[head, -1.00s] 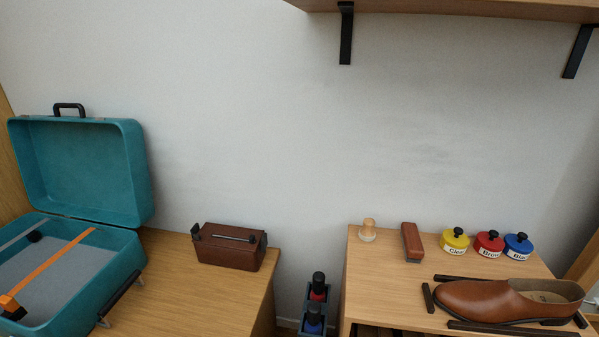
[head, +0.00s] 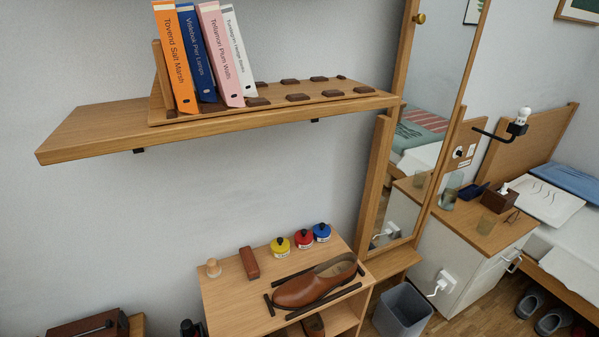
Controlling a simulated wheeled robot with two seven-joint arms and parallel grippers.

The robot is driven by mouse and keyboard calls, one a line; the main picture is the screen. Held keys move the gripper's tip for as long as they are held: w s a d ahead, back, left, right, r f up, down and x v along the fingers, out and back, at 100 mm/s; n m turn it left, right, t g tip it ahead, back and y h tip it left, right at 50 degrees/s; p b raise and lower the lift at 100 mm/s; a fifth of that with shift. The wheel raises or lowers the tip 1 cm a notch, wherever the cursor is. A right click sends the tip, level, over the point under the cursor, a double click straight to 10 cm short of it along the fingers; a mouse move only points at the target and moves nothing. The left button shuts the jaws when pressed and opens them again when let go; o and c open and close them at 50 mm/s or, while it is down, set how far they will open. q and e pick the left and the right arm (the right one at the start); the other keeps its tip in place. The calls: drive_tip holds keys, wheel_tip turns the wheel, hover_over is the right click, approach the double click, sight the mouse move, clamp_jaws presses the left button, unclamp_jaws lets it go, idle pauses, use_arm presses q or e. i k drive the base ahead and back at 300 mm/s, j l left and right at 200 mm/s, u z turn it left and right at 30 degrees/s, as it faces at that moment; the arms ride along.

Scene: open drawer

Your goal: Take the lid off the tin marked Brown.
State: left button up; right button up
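Three small round tins with black knobs on their lids stand in a row at the back of a low wooden cabinet (head: 232,297) in the head view. The yellow tin (head: 280,247) is on the left, the red tin (head: 304,239) in the middle and the blue tin (head: 322,232) on the right. Their labels are too small to read now; the red one's label showed "Bro" earlier. All three lids are on. Neither of my grippers is in view.
A brown shoe (head: 305,286) lies between dark bars in front of the tins. A reddish-brown brush (head: 249,263) and a small wooden knob-like piece (head: 213,268) are to their left. A shelf with books (head: 176,60) overhangs behind. A mirror (head: 430,130) and grey bin (head: 403,308) stand right.

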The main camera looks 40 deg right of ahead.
sight(304, 237)
drive_tip(key=k+l+z, duration=0.1)
drive_tip(key=l, duration=0.35)
drive_tip(key=k+l+z, duration=0.1)
drive_tip(key=l, duration=0.3)
drive_tip(key=k+l+z, duration=0.1)
drive_tip(key=l, duration=0.35)
drive_tip(key=k+l+z, duration=0.1)
drive_tip(key=l, duration=0.35)
